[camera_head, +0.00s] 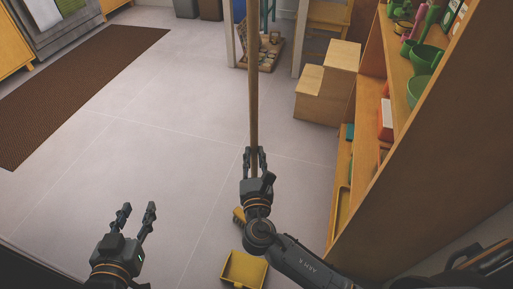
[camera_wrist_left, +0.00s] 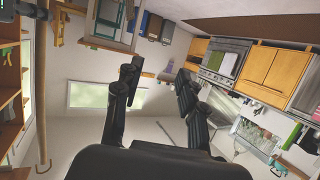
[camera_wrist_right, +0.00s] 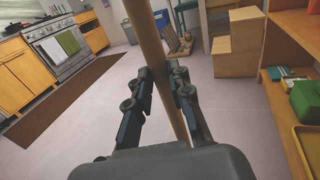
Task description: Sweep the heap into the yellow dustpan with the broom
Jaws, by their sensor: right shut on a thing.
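My right gripper (camera_head: 254,152) is shut on the long wooden handle (camera_head: 253,95) of the broom, which stands nearly upright. The right wrist view shows the handle (camera_wrist_right: 152,45) between the fingers of this gripper (camera_wrist_right: 161,82). The broom's brush head (camera_head: 239,216) shows low beside my right wrist, partly hidden by it. The yellow dustpan (camera_head: 243,268) lies at the bottom edge of the head view, partly behind my right arm. My left gripper (camera_head: 137,212) is open and empty, left of the broom. I cannot make out the heap in any view.
A wooden shelf unit (camera_head: 365,150) with green bowls and other items stands close on the right. Wooden step boxes (camera_head: 325,93) stand beyond it. A brown mat (camera_head: 75,95) lies at the left, near the oven (camera_head: 60,30). The tiled floor between is clear.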

